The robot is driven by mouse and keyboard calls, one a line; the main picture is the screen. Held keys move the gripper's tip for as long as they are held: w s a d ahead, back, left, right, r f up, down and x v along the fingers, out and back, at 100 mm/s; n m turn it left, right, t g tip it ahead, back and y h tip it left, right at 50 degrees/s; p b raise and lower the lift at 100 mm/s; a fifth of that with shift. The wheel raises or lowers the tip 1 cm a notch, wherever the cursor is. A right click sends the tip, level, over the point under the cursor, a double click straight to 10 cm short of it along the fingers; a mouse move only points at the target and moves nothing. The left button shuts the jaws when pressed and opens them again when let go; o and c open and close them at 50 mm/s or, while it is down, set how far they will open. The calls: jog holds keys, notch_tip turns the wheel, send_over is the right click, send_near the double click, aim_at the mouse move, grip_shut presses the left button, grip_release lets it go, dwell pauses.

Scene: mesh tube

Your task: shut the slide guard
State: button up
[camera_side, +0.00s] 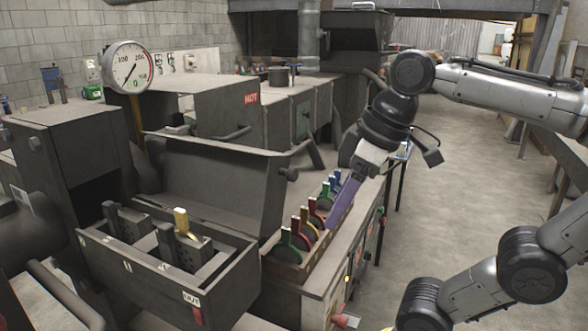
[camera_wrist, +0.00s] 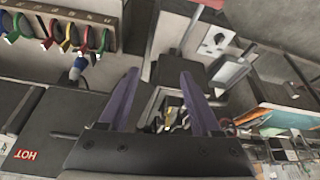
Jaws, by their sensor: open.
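My gripper (camera_side: 333,222) has two purple fingers and hangs beside the far end of a rack of coloured handles. In the wrist view my gripper (camera_wrist: 160,74) shows its fingers spread apart, with nothing held between them. I cannot tell for sure which part is the slide guard.
The rack (camera_side: 277,270) of green, red, yellow and blue handles stands right of the box; it also shows in the wrist view (camera_wrist: 70,12). A dark raised panel (camera_side: 210,180) stands behind the box. A cabinet marked HOT (camera_side: 225,108) and a dial gauge (camera_side: 128,68) are behind. Floor at right is clear.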

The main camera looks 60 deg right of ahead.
send_near(296, 175)
jog(key=s+a+r, duration=0.3)
jog(key=s+a, duration=0.1)
jog(key=w+d+r+m, duration=0.2)
jog(key=w+d+r, duration=0.1)
jog(key=d, duration=0.1)
jog(key=x, duration=1.4)
jog(key=shift+s+f, duration=0.2)
jog(key=shift+s, duration=0.05)
jog(key=shift+c, duration=0.2)
grip_shut()
